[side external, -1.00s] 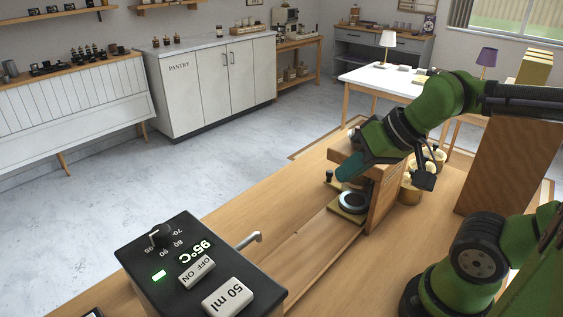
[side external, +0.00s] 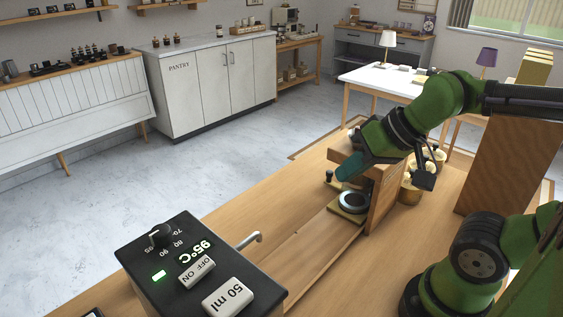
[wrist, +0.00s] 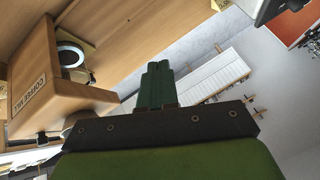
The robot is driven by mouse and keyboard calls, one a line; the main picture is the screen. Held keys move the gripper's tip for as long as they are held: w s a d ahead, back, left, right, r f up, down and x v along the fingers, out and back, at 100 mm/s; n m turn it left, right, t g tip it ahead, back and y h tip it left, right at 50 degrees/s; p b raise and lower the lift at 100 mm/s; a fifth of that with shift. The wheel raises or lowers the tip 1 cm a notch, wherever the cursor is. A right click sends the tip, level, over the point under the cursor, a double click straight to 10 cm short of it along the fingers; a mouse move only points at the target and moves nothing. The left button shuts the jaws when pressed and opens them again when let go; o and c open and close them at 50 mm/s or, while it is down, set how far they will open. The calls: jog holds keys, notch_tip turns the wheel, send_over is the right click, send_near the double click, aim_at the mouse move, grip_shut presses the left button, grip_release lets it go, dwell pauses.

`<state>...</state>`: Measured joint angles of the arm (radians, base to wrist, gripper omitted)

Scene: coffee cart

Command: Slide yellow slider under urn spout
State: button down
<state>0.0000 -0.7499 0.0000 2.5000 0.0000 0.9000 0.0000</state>
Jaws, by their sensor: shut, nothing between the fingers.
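The yellow slider (side external: 348,214) is a flat plate low on the wooden counter track, at the foot of the coffee mill, with a round dark-and-white ring on it. It also shows in the wrist view (wrist: 85,53), partly hidden by the mill. The urn (side external: 200,270) is the black box at the front left, and its metal spout (side external: 249,239) points toward the track. My gripper (side external: 345,172) is shut and empty, beside the mill's top and above the slider. In the wrist view its green fingers (wrist: 157,82) are together. Whether it touches the mill cannot be told.
The wooden coffee mill (side external: 382,196) stands close beside my gripper; its label shows in the wrist view (wrist: 42,82). Pale cups (side external: 411,187) stand behind it. A brown wooden panel (side external: 508,165) rises at the right. The track (side external: 300,255) between slider and spout looks clear.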

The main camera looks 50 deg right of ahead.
jog(key=c, duration=1.8)
grip_release()
jog(key=shift+o, duration=1.2)
jog(key=shift+w+r, duration=0.1)
jog(key=o, duration=0.6)
jog(key=w+d+m, duration=0.1)
jog(key=w+d+r+m+g, duration=0.1)
jog(key=w, duration=0.1)
jog(key=w+r+m, duration=0.1)
jog(key=shift+w+d+m+g, duration=0.35)
jog(key=shift+d+m+g, duration=0.05)
jog(key=m+g+h, duration=0.5)
jog(key=m+g, duration=0.4)
jog(key=m, duration=1)
send_over(329, 171)
jog(key=w+a, duration=0.4)
jog(key=a, duration=0.1)
notch_tip(329, 171, down, 9)
jog(key=x, duration=1.1)
jog(key=w+x, duration=0.1)
jog(key=x, duration=0.4)
jog(key=shift+s+d+f, duration=0.1)
jog(key=shift+d+f, duration=0.3)
jog(key=shift+d, duration=0.05)
jog(key=shift+c, duration=0.4)
grip_shut()
